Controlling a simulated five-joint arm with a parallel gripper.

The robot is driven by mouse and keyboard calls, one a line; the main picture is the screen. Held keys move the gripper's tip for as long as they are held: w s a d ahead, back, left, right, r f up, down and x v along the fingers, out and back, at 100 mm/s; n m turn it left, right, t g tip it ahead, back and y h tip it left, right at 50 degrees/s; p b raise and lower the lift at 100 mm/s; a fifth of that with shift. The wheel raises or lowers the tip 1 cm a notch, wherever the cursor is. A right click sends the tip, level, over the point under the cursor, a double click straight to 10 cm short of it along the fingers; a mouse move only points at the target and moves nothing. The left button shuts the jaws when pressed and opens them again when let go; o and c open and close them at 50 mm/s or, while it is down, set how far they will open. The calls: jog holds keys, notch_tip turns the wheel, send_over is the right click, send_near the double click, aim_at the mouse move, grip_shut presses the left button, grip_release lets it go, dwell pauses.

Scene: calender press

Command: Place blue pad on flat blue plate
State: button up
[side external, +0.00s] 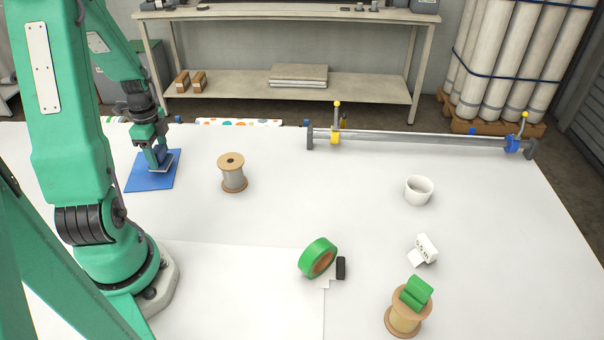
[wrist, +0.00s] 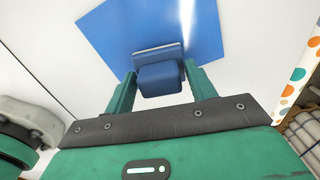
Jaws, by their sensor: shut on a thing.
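The flat blue plate (side external: 141,181) lies on the white table at the left in the side view, and it fills the top of the wrist view (wrist: 115,28). My gripper (side external: 157,160) points down over the plate. In the wrist view my gripper (wrist: 161,82) is shut on the blue pad (wrist: 160,79), which sits between the two green fingers with a pale-edged base strip beyond it. The pad overlaps the plate's lower part in that view. In the side view the pad is mostly hidden by the fingers. I cannot tell whether it touches the plate.
A spool of grey wire (side external: 232,174) stands right of the plate. A green tape roll (side external: 319,258), a white cup (side external: 418,190), a white label block (side external: 423,250) and a spool with a green piece on top (side external: 405,312) are farther right. A metal rail (side external: 420,139) runs along the back.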

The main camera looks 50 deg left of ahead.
aim_at(157, 149)
jog(key=shift+f, duration=0.65)
jog(key=shift+f, duration=0.15)
jog(key=o, duration=1)
jog(key=shift+r, duration=0.2)
notch_tip(157, 149, up, 12)
dwell(0.3)
